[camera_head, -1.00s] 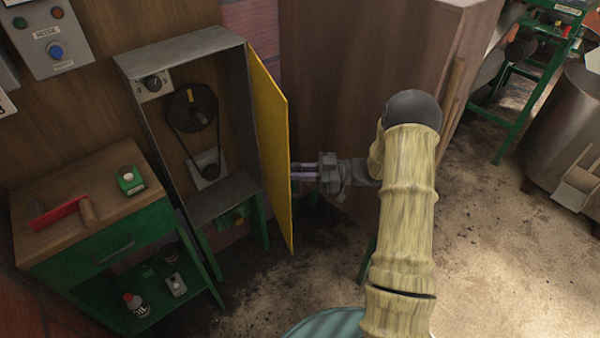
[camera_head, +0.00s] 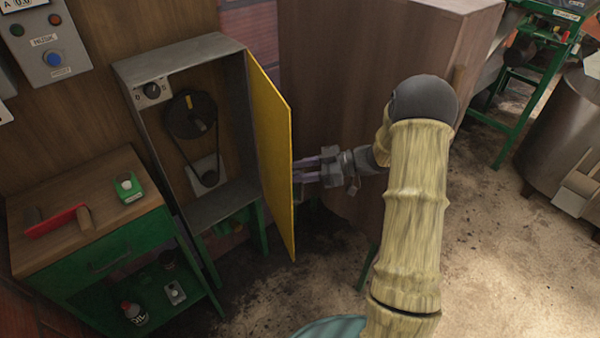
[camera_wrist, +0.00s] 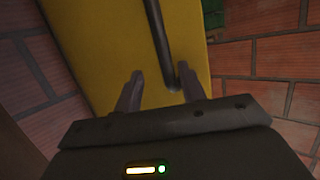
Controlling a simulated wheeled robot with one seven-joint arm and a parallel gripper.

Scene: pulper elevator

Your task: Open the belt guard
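The belt guard (camera_head: 272,150) is a yellow door on the right side of the grey cabinet (camera_head: 226,205). It stands swung wide open, exposing the belt and pulleys (camera_head: 190,120). In the wrist view the guard's yellow face (camera_wrist: 100,50) carries a dark bar handle (camera_wrist: 158,40). My gripper (camera_head: 300,170) is at the guard's outer face, to its right. In the wrist view my gripper (camera_wrist: 161,86) has its fingers apart, with the handle's lower end showing between them. I cannot tell whether the fingers touch the guard.
A green workbench (camera_head: 110,240) with a red-bladed tool (camera_head: 55,221) stands left of the cabinet. A large brown panel (camera_head: 345,75) rises behind my arm. Brick wall (camera_wrist: 265,70) borders the guard in the wrist view. Floor at the lower right is open.

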